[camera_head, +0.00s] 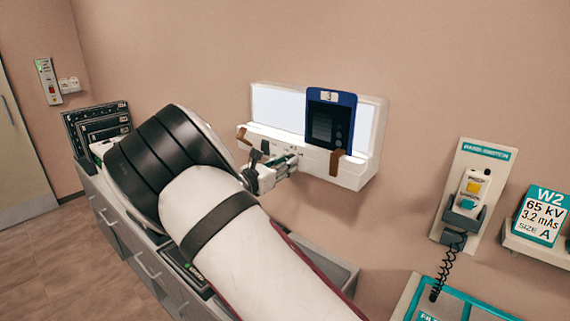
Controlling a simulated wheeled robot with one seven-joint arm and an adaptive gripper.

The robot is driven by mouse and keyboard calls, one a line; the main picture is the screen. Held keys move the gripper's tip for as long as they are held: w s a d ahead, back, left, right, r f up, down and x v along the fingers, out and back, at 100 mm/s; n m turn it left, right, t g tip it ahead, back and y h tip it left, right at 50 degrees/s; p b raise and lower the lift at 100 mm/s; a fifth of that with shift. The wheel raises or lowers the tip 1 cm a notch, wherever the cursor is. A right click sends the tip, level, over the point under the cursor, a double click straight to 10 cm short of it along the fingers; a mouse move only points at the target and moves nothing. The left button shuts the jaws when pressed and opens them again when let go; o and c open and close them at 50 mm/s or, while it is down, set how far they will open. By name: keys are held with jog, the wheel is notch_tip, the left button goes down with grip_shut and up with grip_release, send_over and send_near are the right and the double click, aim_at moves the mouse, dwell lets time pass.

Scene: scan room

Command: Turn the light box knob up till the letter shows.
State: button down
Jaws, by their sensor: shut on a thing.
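The light box (375,110) is a white unit on the wall with a pale, lit panel (275,105). A dark film with a blue frame (331,122) and a small tag reading 3 stands over its right part. No letter on the film is clear to me at this size. My gripper (290,160) is at the lower front of the box, left of the film, with its fingers against the front ledge. It is shut on the knob, which the fingers hide. My arm covers much of the middle of the view.
Two brown straps or clips (335,162) hang on the box's ledge. A grey cabinet (130,255) with a dark rack (98,125) stands below left. At right are a hand switch in a holder (470,190) and a W2 card (541,214) on a shelf.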

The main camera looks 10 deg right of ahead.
jog(key=shift+m, duration=0.3)
jog(key=m+p, duration=0.2)
jog(key=m, duration=0.8)
jog(key=shift+f+m+p, duration=0.1)
jog(key=shift+m+p, duration=0.3)
jog(key=c, duration=1.2)
grip_release()
jog(key=shift+c, duration=0.2)
jog(key=shift+s, duration=0.1)
jog(key=v, duration=1.2)
